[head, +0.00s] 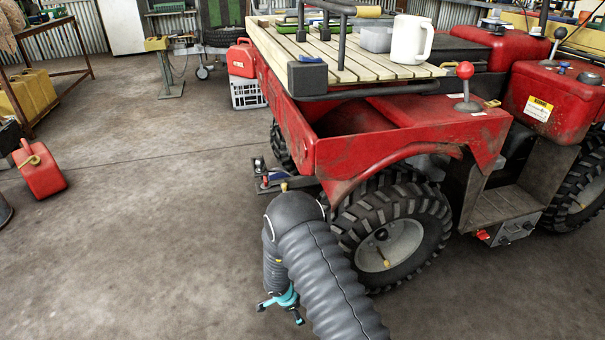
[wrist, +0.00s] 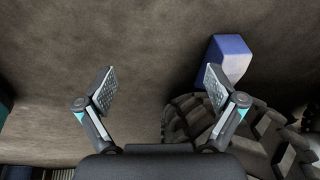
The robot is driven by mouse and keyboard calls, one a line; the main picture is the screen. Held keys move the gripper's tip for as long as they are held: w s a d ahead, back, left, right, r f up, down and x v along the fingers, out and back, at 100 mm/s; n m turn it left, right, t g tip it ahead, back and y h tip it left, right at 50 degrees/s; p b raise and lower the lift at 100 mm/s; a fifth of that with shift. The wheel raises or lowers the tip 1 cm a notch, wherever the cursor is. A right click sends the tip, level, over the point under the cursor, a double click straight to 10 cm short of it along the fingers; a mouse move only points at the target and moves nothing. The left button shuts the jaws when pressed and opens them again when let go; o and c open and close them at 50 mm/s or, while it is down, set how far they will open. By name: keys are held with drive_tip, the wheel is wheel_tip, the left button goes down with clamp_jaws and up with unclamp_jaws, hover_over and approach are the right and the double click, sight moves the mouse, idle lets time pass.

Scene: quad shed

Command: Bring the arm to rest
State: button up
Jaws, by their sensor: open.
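My gripper (wrist: 160,88) is open in the wrist view, its two fingers wide apart with nothing between them. In the head view my gripper (head: 283,305) hangs low, below my black ribbed arm, in front of the quad's rear wheel; its fingertips are only partly visible there. The arm is bent over, with its top near the wheel. The red quad (head: 350,150) stands just behind and to the right of it.
The quad's tyre (head: 395,240) is close to my arm; the tyre also shows in the wrist view (wrist: 195,115), near a blue and white object (wrist: 230,60). A slatted wooden rack (head: 385,68) carries a white jug (head: 411,40). A red fuel can (head: 40,170) stands left. Floor between is clear.

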drive_tip(key=s+a+r+n+y, duration=0.3)
drive_tip(key=a+r+n+y, duration=0.25)
drive_tip(key=a+r, duration=0.3)
drive_tip(key=s+d+r+n+g+y, duration=0.1)
drive_tip(key=s+r+n, duration=0.1)
drive_tip(key=r, duration=0.5)
drive_tip(key=s+d+r+n+g+y, duration=0.1)
drive_tip(key=s+r+n, duration=0.1)
drive_tip(key=r, duration=0.5)
drive_tip(key=s+d+r+n+t+h, duration=0.1)
drive_tip(key=s+d+r, duration=0.6)
drive_tip(key=r, duration=0.4)
drive_tip(key=s+d+r+n+t+h, duration=0.2)
drive_tip(key=s+d+r, duration=0.5)
drive_tip(key=d+r, duration=0.2)
drive_tip(key=s+d+r+n+t+h, duration=0.1)
drive_tip(key=s+d+r+t+h, duration=0.1)
drive_tip(key=s+d+r, duration=0.5)
wheel_tip(320, 180, up, 6)
drive_tip(key=shift+s+d+f+n, duration=0.1)
drive_tip(key=shift+s+d+n, duration=0.2)
drive_tip(key=shift+d, duration=0.4)
